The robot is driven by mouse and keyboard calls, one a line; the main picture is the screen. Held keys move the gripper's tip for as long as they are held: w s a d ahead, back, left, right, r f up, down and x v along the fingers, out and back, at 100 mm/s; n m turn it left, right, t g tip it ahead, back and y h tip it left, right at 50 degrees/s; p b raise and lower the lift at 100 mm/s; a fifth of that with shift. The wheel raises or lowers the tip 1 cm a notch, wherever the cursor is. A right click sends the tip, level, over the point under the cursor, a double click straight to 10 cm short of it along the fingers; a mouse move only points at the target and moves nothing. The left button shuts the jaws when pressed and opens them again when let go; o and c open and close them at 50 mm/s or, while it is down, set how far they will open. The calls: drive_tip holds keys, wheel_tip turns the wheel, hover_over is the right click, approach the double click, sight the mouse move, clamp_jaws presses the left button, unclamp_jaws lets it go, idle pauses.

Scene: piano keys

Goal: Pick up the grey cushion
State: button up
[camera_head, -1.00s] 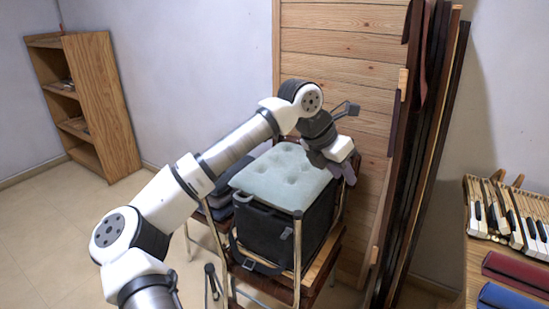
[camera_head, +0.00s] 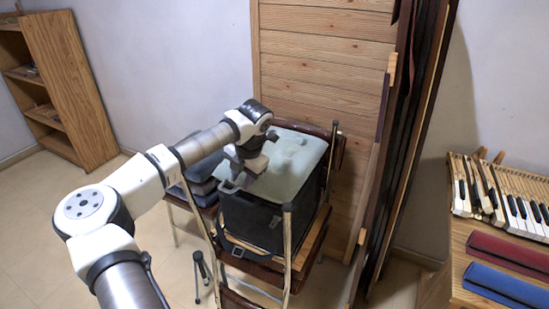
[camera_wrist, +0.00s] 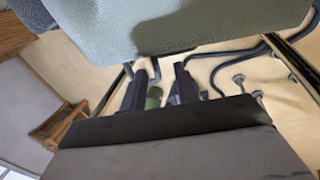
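A pale grey-green tufted cushion (camera_head: 295,155) lies flat on a black box (camera_head: 255,217) on a chair. In the wrist view the pale cushion (camera_wrist: 200,22) fills the top. Darker grey cushions (camera_head: 203,172) are stacked just left of the box. My gripper (camera_head: 231,186) is at the pale cushion's front-left corner, pointing down, between it and the darker stack. In the wrist view my gripper's two dark fingers (camera_wrist: 160,90) stand apart, with a small green thing visible between them; I cannot tell whether it is near or far. The cushion appears above the fingers. Contact is not clear.
The chair's metal legs and backrest (camera_head: 332,150) stand around the box. Tall dark planks (camera_head: 410,150) lean on the right. A bench with piano keys (camera_head: 505,205) and red and blue rolls is far right. A wooden bookcase (camera_head: 70,95) stands far left, with open floor before it.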

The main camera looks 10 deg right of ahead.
sight(236, 188)
drive_tip(key=f, duration=0.1)
drive_tip(key=a+f+p, duration=0.2)
drive_tip(key=f, duration=0.1)
drive_tip(key=shift+w, duration=0.35)
drive_tip(key=shift+f, duration=0.4)
drive_tip(key=shift+c, duration=0.3)
drive_tip(key=shift+w+r, duration=0.1)
clamp_jaws()
